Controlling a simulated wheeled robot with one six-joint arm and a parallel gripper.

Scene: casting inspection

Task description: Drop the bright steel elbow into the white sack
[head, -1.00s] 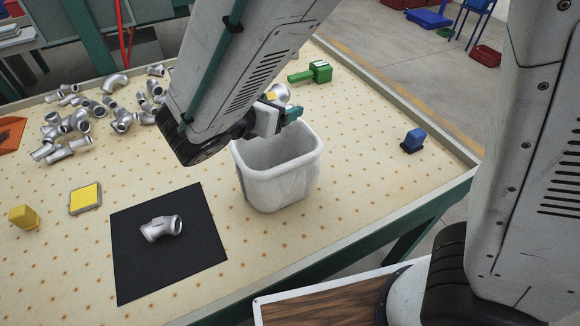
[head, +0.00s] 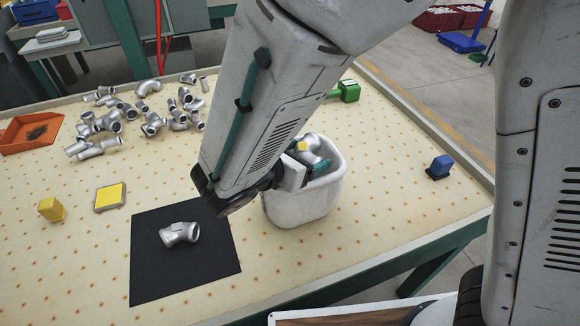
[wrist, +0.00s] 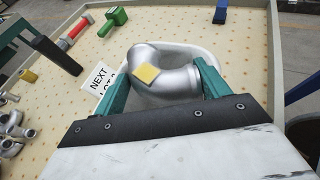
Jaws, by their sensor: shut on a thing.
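My gripper (wrist: 160,88) is shut on a bright steel elbow (wrist: 163,67) with a yellow square mark on it. In the head view the elbow (head: 315,144) shows at the mouth of the white sack (head: 305,204), partly behind my gripper. In the wrist view the sack's rim (wrist: 205,50) shows around and below the elbow. The sack stands open on the table; I cannot tell how deep the elbow sits in it. Another steel elbow-like fitting (head: 179,233) lies on the black mat (head: 205,275).
Several steel fittings (head: 125,115) lie in a heap at the back left. A yellow pad (head: 110,197), a yellow block (head: 51,209), an orange tray (head: 18,140), a blue stamp-like object (head: 439,166) and a green tool (head: 348,91) lie apart. A "NEXT LOT" card (wrist: 103,83) is beside the sack.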

